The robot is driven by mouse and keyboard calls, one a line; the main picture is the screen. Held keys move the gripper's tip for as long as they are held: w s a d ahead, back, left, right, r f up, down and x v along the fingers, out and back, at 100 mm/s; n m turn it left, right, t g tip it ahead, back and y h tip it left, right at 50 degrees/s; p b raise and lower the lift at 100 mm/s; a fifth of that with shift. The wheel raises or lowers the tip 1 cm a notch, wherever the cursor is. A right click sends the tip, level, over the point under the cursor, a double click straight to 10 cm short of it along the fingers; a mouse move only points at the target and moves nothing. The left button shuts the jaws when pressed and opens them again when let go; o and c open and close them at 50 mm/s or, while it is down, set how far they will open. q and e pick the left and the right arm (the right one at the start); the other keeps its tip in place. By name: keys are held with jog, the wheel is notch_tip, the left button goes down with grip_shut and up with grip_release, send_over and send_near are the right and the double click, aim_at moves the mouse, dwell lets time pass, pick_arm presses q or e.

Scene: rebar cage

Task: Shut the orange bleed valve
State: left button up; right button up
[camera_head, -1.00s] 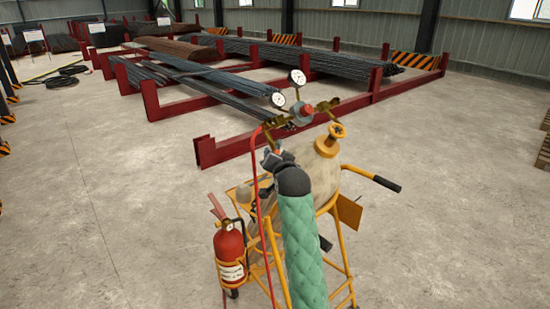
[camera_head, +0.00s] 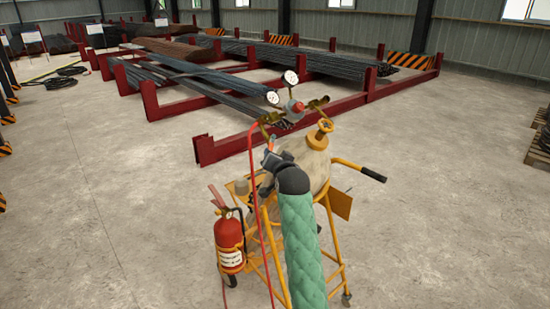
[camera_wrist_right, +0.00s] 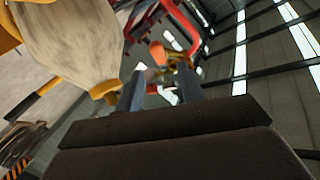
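I cannot tell whether this is the bleed valve. In the right wrist view an orange part (camera_wrist_right: 168,58) shows blurred beyond my right fingers, near a red pipe. My right gripper (camera_wrist_right: 160,82) has its two fingers apart, with no object visibly clamped between them. In the head view my green-sleeved arm comes up from the bottom, and its dark gripper (camera_head: 272,160) is beside the tank's upper left, mostly hidden by the wrist. My left gripper is not in view.
The tank rides on a yellow wheeled cart (camera_head: 335,230) with a black-gripped handle (camera_head: 372,174). A red fire extinguisher (camera_head: 229,244) hangs at its left. Two gauges (camera_head: 290,77) and a red hose (camera_head: 252,180) are on top. Red racks (camera_head: 200,152) with rebar stand behind.

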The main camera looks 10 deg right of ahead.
aim_at(271, 146)
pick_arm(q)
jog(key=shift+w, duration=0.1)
pick_arm(e)
jog(key=shift+w+f, duration=0.1)
jog(key=shift+f, duration=0.05)
